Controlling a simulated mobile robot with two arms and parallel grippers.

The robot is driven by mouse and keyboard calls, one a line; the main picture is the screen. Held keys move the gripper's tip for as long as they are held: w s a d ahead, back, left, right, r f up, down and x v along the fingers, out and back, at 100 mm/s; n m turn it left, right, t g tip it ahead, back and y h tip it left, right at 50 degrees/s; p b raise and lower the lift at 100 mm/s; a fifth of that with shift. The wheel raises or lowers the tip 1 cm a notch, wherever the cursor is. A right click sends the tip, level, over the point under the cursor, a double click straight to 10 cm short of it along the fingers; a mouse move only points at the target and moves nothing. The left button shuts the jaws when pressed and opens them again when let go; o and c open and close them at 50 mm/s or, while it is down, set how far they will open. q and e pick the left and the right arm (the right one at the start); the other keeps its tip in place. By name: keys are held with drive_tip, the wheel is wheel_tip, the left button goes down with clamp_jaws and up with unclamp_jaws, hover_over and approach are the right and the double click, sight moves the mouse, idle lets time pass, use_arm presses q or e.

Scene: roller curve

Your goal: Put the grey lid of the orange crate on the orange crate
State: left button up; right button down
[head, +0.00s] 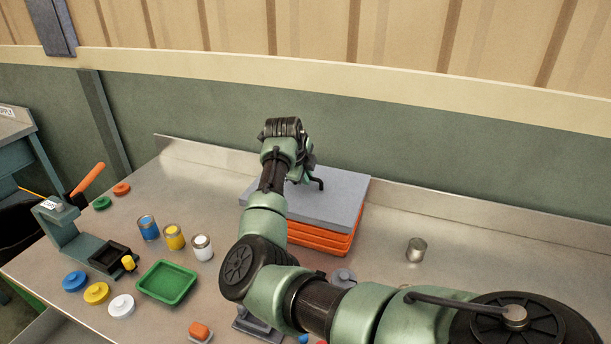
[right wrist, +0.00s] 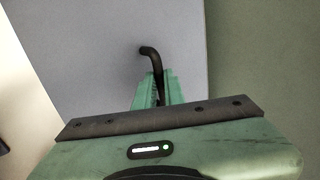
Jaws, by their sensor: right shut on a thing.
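The grey lid (head: 344,194) is a flat square plate with a dark bent handle (head: 317,183). It lies over the orange crate (head: 322,241), whose ribbed orange side shows below the lid's front edge. My right gripper (head: 307,176) is shut on the handle at the lid's middle. In the right wrist view the fingers (right wrist: 157,88) close around the dark handle above the grey lid surface (right wrist: 95,55). My left gripper is not in view.
A green tray (head: 167,283), a blue can (head: 148,228), a yellow can (head: 174,237) and a white can (head: 202,247) stand to the left. Several coloured discs lie near a green press (head: 75,235). A metal can (head: 416,249) stands right; the bench around it is clear.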

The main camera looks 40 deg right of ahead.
idle(0.3)
drive_tip(key=c, duration=0.9)
unclamp_jaws()
drive_tip(key=shift+o, duration=0.2)
drive_tip(key=shift+r, duration=0.1)
wheel_tip(320, 180, up, 9)
drive_tip(key=p, duration=0.7)
idle(0.7)
